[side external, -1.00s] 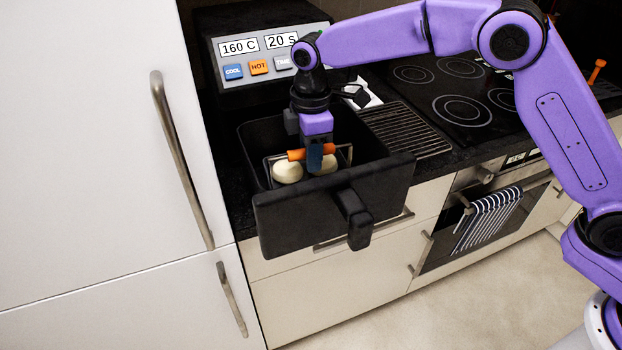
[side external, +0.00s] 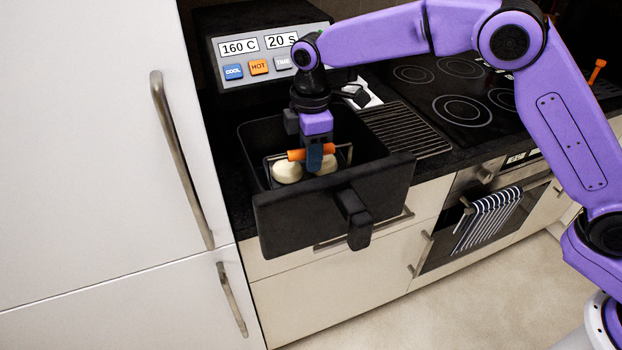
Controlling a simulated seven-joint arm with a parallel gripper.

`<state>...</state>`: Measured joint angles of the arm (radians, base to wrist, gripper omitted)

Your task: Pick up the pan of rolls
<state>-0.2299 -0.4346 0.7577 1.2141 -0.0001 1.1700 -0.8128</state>
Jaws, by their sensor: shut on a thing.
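The pan of rolls (side external: 297,155) sits inside the open black drawer (side external: 290,217) of the cooker. It has an orange bar handle on a thin metal frame, and pale round rolls (side external: 287,172) show below the handle. My gripper (side external: 315,157) points down into the drawer and is shut on the orange handle. The blue finger covers part of the handle and part of the right roll. The pan's underside and far side are hidden, so I cannot tell whether it touches the drawer floor.
The drawer's black walls surround the pan, and its front handle (side external: 353,216) sticks out over the counter edge. The cooker body (side external: 262,60) with buttons stands behind. A wire rack (side external: 405,130) and a hob (side external: 460,105) lie to the right. A tall white cupboard (side external: 90,130) stands on the left.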

